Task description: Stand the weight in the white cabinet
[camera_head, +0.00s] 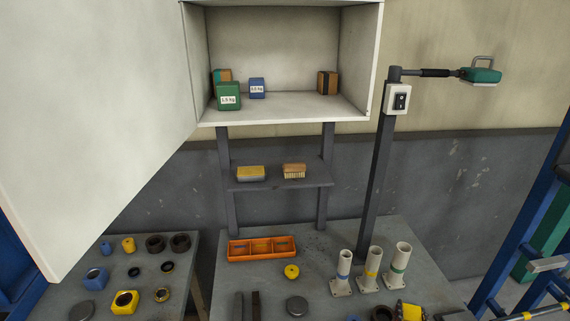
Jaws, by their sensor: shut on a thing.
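The white cabinet (374,60) is mounted on the wall, and its door (90,110) stands wide open to the left. On its floor at the left stand a green block (229,96) and a smaller blue block (257,88), both with white labels whose print looks like a weight in kg. I cannot tell which object is the task's weight. My gripper is not in view, nor is anything it holds.
A post (377,175) with a teal-headed arm stands right.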

